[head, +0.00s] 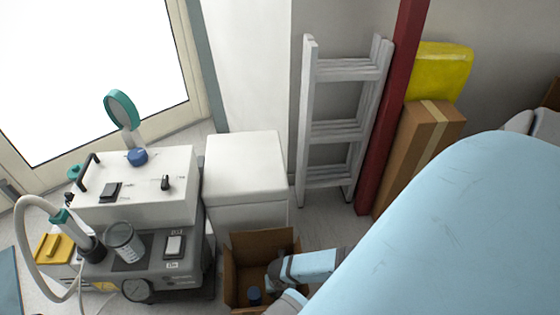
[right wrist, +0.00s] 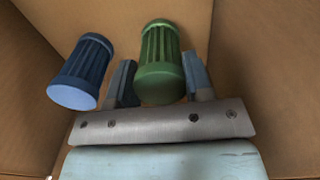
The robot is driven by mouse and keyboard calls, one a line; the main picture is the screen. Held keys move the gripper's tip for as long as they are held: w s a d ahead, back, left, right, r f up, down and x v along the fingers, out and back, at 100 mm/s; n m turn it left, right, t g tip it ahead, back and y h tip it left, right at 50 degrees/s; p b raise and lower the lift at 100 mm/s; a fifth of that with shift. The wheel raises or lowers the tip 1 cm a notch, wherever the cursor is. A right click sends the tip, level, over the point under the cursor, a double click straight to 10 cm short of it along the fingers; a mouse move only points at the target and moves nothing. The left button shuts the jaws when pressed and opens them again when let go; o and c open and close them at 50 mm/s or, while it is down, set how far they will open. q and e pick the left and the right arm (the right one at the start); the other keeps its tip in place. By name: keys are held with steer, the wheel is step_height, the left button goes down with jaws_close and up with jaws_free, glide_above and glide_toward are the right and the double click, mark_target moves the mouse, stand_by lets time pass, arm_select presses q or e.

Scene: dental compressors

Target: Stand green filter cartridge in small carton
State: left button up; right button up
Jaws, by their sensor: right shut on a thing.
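The small carton (head: 235,275) stands open on the floor, below the white cabinet in the head view. My right arm reaches into it, and my right gripper (right wrist: 161,82) is inside. In the right wrist view the gripper is shut on the ribbed green filter cartridge (right wrist: 161,62), with a finger on either side of it. The cartridge is close to upright; whether its far end touches the carton floor I cannot tell. In the head view the green cartridge is hidden. My left gripper is not in view.
A ribbed blue cartridge (right wrist: 83,70) is in the carton left of the green one, apart from it; it also shows in the head view (head: 254,294). The compressor unit (head: 150,265) is left of the carton. A white cabinet (head: 246,165) and a ladder (head: 340,130) stand behind.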

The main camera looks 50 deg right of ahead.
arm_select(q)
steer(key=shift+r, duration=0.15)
arm_select(e)
steer(key=shift+r, duration=0.1)
steer(key=shift+f, duration=0.25)
steer(key=o, duration=0.9)
steer(key=shift+r, duration=0.1)
steer(key=shift+r+p, duration=0.4)
steer(key=shift+r, duration=0.15)
step_height(320, 180, up, 9)
steer(key=p, duration=0.5)
steer(key=shift+f, duration=0.2)
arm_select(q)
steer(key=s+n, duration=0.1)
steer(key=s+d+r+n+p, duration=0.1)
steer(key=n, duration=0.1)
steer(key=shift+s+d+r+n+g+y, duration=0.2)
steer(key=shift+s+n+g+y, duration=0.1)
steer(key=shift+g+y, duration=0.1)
arm_select(e)
step_height(320, 180, up, 3)
steer(key=shift+f, duration=0.2)
